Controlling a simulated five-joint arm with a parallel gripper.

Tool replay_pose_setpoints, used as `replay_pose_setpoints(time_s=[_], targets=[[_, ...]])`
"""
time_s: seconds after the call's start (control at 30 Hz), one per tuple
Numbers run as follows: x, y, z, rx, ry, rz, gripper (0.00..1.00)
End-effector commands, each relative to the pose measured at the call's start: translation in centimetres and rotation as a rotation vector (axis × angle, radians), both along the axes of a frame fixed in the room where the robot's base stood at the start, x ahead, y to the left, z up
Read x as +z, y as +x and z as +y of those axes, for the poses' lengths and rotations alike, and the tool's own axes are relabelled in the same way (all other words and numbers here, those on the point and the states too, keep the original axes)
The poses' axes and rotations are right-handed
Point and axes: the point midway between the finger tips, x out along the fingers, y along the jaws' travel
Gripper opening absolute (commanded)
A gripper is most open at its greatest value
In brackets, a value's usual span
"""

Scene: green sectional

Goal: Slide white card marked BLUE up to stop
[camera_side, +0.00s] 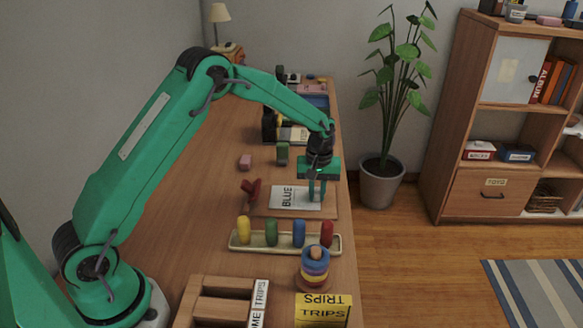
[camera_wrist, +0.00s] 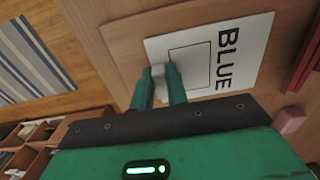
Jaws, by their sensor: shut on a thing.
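The white card marked BLUE (camera_side: 287,196) lies flat on a thin wooden board (camera_side: 268,213), and it also shows in the wrist view (camera_wrist: 247,45). My gripper (camera_side: 317,198) points down at the card's right end in the side view. In the wrist view, my fingers (camera_wrist: 161,82) are shut on a small pale grey tab (camera_wrist: 158,72) at the card's edge, opposite the word BLUE. A red piece (camera_side: 252,190) stands at the board's left end, apart from the card; a red bar (camera_wrist: 304,62) shows beyond the lettered end in the wrist view. Which part is the stop is not labelled.
A tray (camera_side: 285,247) with coloured pegs lies in front of the board, with a ring stack (camera_side: 314,268) nearer. A pink block (camera_side: 245,162) and a green block (camera_side: 282,153) stand behind. The table's right edge is close to the board.

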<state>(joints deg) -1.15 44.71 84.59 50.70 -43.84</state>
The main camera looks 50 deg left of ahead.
Motion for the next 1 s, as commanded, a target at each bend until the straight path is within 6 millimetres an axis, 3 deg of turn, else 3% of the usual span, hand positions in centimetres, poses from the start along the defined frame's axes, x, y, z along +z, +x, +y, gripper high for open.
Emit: replay_pose_setpoints(time_s=[1.0], targets=[[0.0,-1.6,1.7,0.001,0.0,-0.001,0.0]])
